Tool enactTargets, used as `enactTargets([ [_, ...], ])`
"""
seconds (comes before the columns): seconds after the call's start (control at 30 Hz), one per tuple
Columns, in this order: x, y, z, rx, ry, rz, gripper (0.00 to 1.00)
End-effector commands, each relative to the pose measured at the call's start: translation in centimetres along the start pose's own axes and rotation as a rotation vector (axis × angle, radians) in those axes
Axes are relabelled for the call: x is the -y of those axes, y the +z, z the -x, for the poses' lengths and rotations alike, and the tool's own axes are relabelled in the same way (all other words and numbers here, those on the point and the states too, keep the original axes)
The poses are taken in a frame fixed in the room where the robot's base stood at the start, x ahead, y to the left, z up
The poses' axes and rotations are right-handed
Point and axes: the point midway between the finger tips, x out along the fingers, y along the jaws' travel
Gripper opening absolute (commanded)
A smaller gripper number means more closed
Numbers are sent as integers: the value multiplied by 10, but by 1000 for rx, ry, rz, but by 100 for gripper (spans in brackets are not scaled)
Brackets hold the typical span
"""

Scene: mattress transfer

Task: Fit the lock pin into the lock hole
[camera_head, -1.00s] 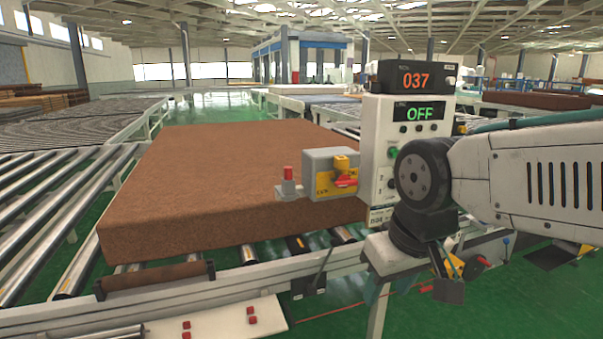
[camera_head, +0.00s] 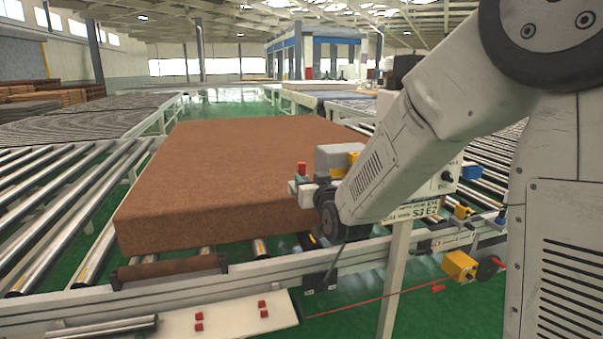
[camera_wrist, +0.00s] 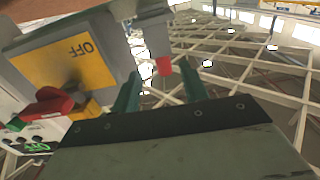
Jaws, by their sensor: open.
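A red-tipped grey pin (camera_head: 302,168) stands at the left side of the grey switch box (camera_head: 335,157); I take it to be the lock pin. In the wrist view the red tip (camera_wrist: 164,66) lies between the two green fingers of my open gripper (camera_wrist: 160,76), with visible room on each side. I cannot tell whether they touch it. The box's yellow plate (camera_wrist: 82,62) reads OFF, and its red handle (camera_wrist: 42,105) is at the left. My arm hides most of the gripper in the head view. I cannot make out the lock hole.
A brown mattress (camera_head: 220,175) lies on the roller conveyor (camera_head: 45,225) behind the box. The conveyor's metal rail (camera_head: 180,285) runs below it. A red cord (camera_head: 375,303) and a yellow box (camera_head: 459,265) are at the front right.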

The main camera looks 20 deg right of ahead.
Motion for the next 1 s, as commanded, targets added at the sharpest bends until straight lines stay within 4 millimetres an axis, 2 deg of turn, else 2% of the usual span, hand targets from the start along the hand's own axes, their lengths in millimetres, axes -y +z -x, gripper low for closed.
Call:
enactTargets([
  [0.43,4,-3,-59,2,0,0,44],
  [0.57,4,-4,-66,2,0,0,44],
  [0.77,4,-4,-66,2,0,0,44],
  [0.9,4,-4,-66,2,0,0,5],
  [0.93,4,-4,-66,2,0,0,0],
  [1.0,4,-4,-66,2,0,0,0],
])
